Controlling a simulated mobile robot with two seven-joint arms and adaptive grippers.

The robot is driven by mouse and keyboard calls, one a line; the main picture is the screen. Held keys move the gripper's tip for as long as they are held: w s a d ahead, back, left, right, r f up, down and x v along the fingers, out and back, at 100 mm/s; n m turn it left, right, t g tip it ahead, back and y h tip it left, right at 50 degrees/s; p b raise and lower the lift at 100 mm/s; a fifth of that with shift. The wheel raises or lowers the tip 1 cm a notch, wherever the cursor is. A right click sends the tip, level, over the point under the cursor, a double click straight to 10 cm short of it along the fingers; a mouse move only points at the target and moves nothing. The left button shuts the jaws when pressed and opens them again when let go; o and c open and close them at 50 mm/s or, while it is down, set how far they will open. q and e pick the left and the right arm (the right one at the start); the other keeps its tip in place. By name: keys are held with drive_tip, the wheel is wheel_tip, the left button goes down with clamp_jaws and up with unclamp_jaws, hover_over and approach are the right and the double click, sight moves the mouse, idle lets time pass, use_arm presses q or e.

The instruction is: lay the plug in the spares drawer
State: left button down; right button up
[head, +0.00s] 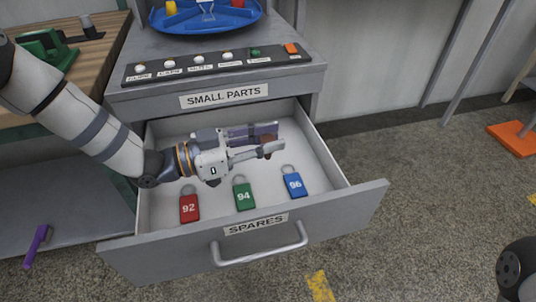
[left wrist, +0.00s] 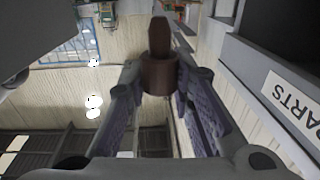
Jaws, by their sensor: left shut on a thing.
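The spares drawer (head: 340,212) is pulled open below the small parts label in the head view. My left gripper (head: 266,141) reaches in from the left and is over the drawer's inside. It is shut on a brown plug (head: 268,152), partly hidden by the fingers. In the left wrist view the plug (left wrist: 158,70) sits between the two purple-padded fingertips (left wrist: 160,85), its narrower end pointing away from the gripper. Whether the plug touches the drawer floor cannot be told. My right gripper is not in view.
In the drawer lie a red tag 92 (head: 189,207), a green tag 94 (head: 244,195) and a blue tag 96 (head: 293,184). A button strip (head: 215,65) and blue tray (head: 207,18) are on top. A purple object (head: 37,245) lies lower left.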

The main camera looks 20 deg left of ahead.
sight(267, 158)
use_arm(q)
wheel_tip(267, 158, down, 3)
drive_tip(key=shift+w+f+b, duration=0.1)
drive_tip(key=shift+f+b, duration=0.05)
drive_tip(key=shift+b, duration=0.2)
drive_tip(key=shift+f+b, duration=0.3)
drive_tip(key=shift+f, duration=0.3)
drive_tip(key=c, duration=1.4)
unclamp_jaws()
drive_tip(key=shift+r, duration=0.15)
drive_tip(key=shift+s+a+r+p, duration=0.35)
drive_tip(key=shift+a+r+p, duration=0.1)
drive_tip(key=shift+r, duration=0.2)
drive_tip(key=v, duration=1.1)
drive_tip(key=shift+f+p, duration=0.2)
drive_tip(key=shift+p, duration=0.25)
